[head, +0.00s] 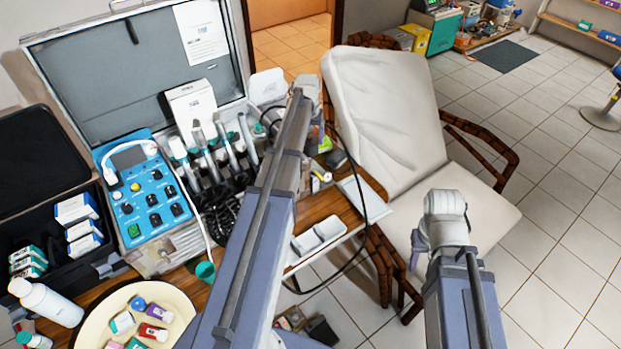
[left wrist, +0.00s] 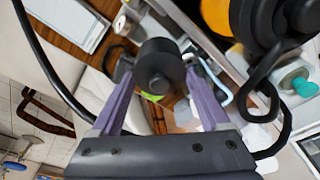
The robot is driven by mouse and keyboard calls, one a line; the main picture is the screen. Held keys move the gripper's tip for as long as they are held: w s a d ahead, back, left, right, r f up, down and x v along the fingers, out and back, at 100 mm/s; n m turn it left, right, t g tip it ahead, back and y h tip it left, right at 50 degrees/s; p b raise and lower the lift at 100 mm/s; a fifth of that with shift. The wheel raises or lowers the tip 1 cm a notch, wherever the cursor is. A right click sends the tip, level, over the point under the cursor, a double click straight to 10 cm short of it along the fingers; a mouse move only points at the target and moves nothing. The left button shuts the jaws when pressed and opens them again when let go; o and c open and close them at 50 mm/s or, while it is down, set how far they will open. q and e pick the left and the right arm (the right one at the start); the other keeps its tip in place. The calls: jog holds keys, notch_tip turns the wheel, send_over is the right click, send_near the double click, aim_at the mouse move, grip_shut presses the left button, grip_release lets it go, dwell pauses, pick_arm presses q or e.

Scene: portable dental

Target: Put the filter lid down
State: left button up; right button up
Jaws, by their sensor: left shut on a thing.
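My left gripper (left wrist: 158,82) shows in the left wrist view with its two purple fingers on either side of a dark round piece with a raised centre, which looks like the filter lid (left wrist: 160,62). It is shut on this piece. In the head view my own left arm hides most of the gripper, over the right end of the open case. I cannot tell there whether the lid touches anything below. A larger black round part with a yellow-orange section (left wrist: 215,18) is close by at the upper right of the wrist view.
The open case holds a blue control unit (head: 152,195) and several handpieces (head: 215,150). A cream round tray (head: 95,330) with small items is at the front left. A white dental chair (head: 385,110) stands right of the wooden table. A black cable loops beside the left arm.

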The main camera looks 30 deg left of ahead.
pick_arm(q)
jog(key=shift+d+f, duration=0.15)
jog(key=shift+f, duration=0.15)
notch_tip(320, 180, down, 10)
jog(key=b, duration=1)
jog(key=o, duration=1.2)
jog(key=shift+f, duration=0.1)
